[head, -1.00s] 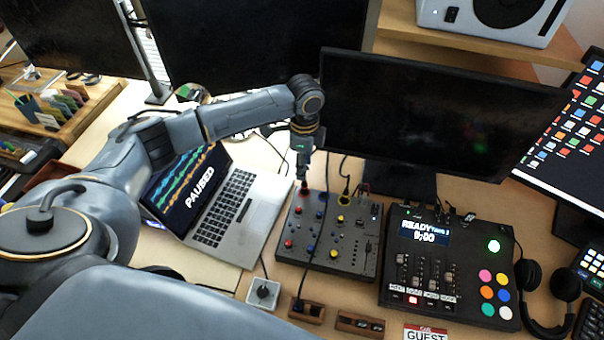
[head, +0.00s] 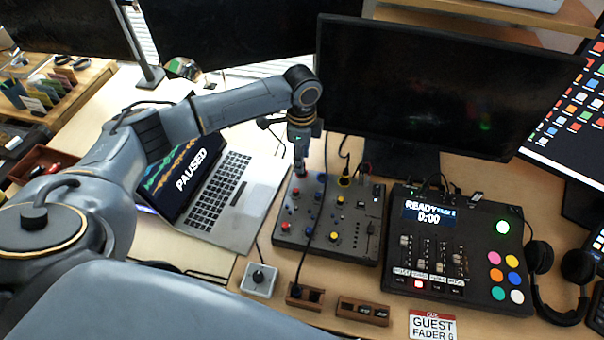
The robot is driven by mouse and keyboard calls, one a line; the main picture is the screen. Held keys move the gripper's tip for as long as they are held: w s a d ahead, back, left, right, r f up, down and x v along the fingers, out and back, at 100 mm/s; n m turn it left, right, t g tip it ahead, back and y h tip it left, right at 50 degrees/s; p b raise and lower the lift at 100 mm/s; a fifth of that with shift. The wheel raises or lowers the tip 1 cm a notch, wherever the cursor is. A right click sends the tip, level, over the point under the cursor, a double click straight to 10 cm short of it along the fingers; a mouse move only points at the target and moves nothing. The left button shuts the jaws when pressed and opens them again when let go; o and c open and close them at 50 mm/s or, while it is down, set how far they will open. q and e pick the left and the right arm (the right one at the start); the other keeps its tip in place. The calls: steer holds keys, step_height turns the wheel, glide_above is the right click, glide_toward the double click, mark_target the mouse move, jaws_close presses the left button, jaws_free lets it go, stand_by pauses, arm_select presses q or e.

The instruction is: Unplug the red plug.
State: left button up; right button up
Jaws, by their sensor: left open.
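A dark grey mixer (head: 335,244) with red, blue and yellow knobs lies on the desk. A small red plug (head: 300,175) shows at its back left corner, mostly hidden by my left gripper. My left gripper (head: 300,168) points down right over that corner, with its fingertips at the red plug. Its jaws are open, though the gap between them is too small to see clearly. My right gripper is not in view.
An open laptop (head: 244,205) reading PAUSED is left of the mixer. A monitor (head: 430,90) stands close behind. A console (head: 455,245) is to the right, with headphones (head: 540,257) beyond. A black cable crosses the mixer to a wooden block (head: 305,296) in front.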

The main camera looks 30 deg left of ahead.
arm_select(q)
step_height(320, 180, down, 2)
steer(key=shift+f, duration=0.8)
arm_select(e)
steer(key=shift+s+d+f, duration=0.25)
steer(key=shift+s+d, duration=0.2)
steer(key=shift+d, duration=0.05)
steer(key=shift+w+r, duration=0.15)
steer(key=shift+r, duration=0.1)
arm_select(q)
steer(key=shift+r, duration=0.1)
steer(key=shift+p, duration=0.4)
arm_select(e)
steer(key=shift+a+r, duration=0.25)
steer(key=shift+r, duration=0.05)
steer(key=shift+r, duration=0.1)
